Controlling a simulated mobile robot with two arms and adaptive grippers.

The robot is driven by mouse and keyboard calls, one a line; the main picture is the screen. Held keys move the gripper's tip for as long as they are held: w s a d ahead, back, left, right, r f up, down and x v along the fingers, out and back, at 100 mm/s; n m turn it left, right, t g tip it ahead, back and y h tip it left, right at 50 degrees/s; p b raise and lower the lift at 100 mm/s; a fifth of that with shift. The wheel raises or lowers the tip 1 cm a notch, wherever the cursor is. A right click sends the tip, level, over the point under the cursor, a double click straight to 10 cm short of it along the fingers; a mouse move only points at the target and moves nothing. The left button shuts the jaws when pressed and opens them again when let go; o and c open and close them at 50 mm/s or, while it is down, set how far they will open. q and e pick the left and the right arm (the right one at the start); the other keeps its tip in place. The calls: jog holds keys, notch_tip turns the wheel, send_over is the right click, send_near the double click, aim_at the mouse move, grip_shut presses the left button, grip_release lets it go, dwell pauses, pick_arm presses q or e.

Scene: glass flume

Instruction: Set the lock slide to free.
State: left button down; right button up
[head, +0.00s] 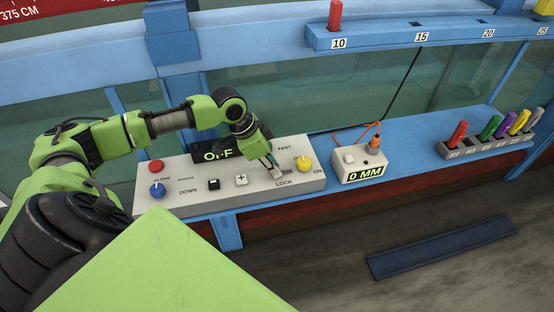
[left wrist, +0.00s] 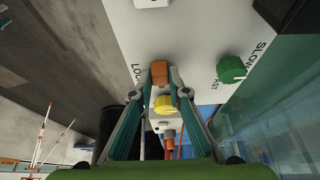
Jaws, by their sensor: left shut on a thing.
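The grey-white control panel (head: 230,192) lies on the blue ledge, with the word LOCK near its front right. The lock slide shows in the left wrist view as an orange block (left wrist: 158,70) beside the partly covered LOCK lettering. My left gripper (head: 273,165) reaches down onto the panel above the LOCK label. In the left wrist view its fingertips (left wrist: 161,84) are shut on the orange block, one on each side. In the head view the gripper hides most of the slide, and I cannot read the slide's position. My right gripper is not in view.
A yellow knob (head: 304,163) sits close right of the gripper. A green knob (left wrist: 231,69) is near the SLOW and FAST lettering. A white plus button (head: 241,180), black button (head: 214,184), blue knob (head: 157,191) and red button (head: 156,166) are left. A gauge box (head: 360,166) stands right.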

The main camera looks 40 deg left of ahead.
pick_arm(q)
jog(key=shift+s+a, duration=0.1)
jog(key=c, duration=2)
grip_release()
jog(key=shift+c, duration=0.2)
jog(key=shift+o, duration=0.6)
jog(key=shift+s, duration=0.1)
jog(key=shift+a+r, duration=0.1)
jog(key=shift+r, duration=0.05)
jog(key=shift+a+r, duration=0.1)
jog(key=shift+r, duration=0.3)
jog(key=v, duration=1.1)
jog(key=shift+s, duration=0.15)
jog(key=shift+f, duration=0.15)
